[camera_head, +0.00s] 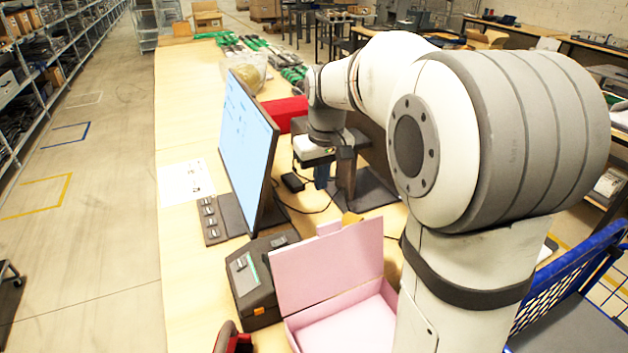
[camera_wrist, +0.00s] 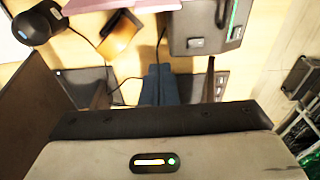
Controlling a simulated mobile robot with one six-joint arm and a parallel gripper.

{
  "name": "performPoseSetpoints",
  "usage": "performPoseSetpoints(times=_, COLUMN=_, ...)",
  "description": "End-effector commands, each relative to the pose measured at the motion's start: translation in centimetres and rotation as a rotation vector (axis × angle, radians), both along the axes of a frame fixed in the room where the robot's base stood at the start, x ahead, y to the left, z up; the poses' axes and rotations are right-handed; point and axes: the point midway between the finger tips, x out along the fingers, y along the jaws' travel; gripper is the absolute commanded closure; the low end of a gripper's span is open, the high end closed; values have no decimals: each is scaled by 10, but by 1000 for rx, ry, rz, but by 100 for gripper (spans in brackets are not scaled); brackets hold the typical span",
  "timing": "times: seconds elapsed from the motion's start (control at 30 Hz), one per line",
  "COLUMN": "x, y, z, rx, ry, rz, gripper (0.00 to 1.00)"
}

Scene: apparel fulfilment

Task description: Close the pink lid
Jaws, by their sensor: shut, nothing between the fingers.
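A pink box (camera_head: 345,323) stands open on the table in the head view. Its pink lid (camera_head: 330,265) stands nearly upright along the box's far side. A pink edge (camera_wrist: 112,5) shows at the top of the wrist view. My gripper (camera_head: 321,183) is beyond the lid, on the side away from the box's opening, pointing down and apart from the lid. Its blue fingers (camera_wrist: 158,84) are together and empty in the wrist view. The box's right part is hidden behind my arm.
A monitor (camera_head: 247,150) and a dark label printer (camera_head: 253,283) stand left of the box. A red bin (camera_head: 284,113) is behind my gripper. Cables and small dark and yellow-brown objects lie near the gripper. A paper sheet (camera_head: 185,182) lies at the left.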

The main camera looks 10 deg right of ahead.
Motion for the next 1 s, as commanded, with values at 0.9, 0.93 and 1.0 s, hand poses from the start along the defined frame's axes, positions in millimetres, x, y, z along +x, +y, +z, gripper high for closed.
performPoseSetpoints(times=0.9, x=-30, y=1, z=-76, rx=0, ry=-1, rz=14, gripper=100)
performPoseSetpoints(times=0.93, x=-30, y=1, z=-76, rx=1, ry=-1, rz=14, gripper=100)
performPoseSetpoints(times=1.0, x=-30, y=1, z=-76, rx=1, ry=-1, rz=14, gripper=100)
